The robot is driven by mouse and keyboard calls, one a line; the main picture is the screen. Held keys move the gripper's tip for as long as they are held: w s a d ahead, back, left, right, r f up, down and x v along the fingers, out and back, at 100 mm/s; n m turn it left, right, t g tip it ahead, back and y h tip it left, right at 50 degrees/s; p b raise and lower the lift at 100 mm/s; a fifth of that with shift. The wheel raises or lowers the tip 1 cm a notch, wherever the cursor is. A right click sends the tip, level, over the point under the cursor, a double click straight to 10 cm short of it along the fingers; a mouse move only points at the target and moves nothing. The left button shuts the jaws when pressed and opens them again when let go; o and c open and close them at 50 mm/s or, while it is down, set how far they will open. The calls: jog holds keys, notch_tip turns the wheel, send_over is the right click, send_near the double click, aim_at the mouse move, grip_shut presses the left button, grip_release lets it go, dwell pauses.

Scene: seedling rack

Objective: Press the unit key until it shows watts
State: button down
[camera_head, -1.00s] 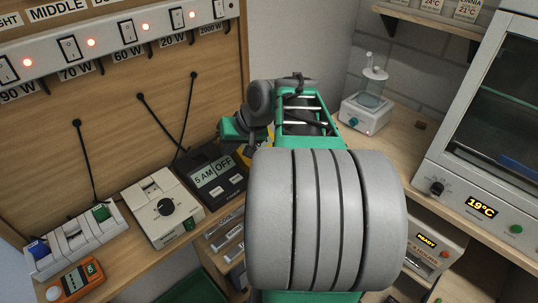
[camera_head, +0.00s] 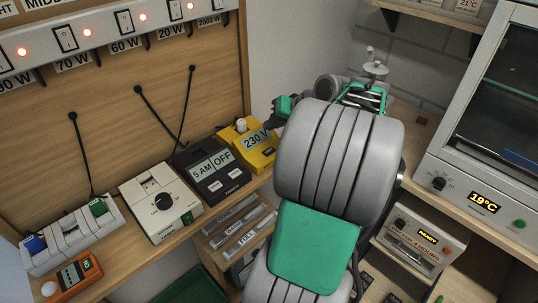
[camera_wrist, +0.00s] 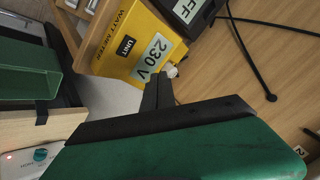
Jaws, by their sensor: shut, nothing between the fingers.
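The yellow watt meter (camera_head: 268,157) stands on the bench at the right end of the row of devices. Its display (camera_head: 256,139) reads 230 V. In the wrist view the watt meter (camera_wrist: 116,62) appears turned, with the black UNIT key (camera_wrist: 126,46) beside the display (camera_wrist: 152,58), which also reads 230 V. My gripper (camera_wrist: 162,76) is shut and empty. Its dark fingertips are close to the meter's display side in the wrist view; I cannot tell whether they touch it. In the head view my gripper (camera_head: 258,126) is beside the meter's upper right, and the UNIT key cannot be made out.
A dark timer (camera_head: 220,176) reading 5 AM OFF stands left of the meter, then a white dial box (camera_head: 162,206). A white knob (camera_head: 241,125) is at the meter's back. Black cables hang on the wooden panel. A heater cabinet (camera_head: 455,190) stands at right.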

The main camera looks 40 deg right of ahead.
aim_at(271, 152)
notch_tip(271, 152, down, 6)
jog(key=b, duration=0.4)
jog(key=shift+f, duration=0.25)
jog(key=shift+f, duration=0.1)
dwell(1.5)
jog(key=shift+f+b, duration=0.3)
jog(key=shift+b, duration=0.05)
jog(key=shift+f, duration=0.35)
dwell(0.3)
dwell(0.4)
jog(key=shift+r+p, duration=0.55)
jog(key=shift+r, duration=0.2)
notch_tip(271, 152, up, 5)
jog(key=p, duration=0.4)
jog(key=shift+r+p, duration=0.1)
jog(key=shift+p, duration=0.25)
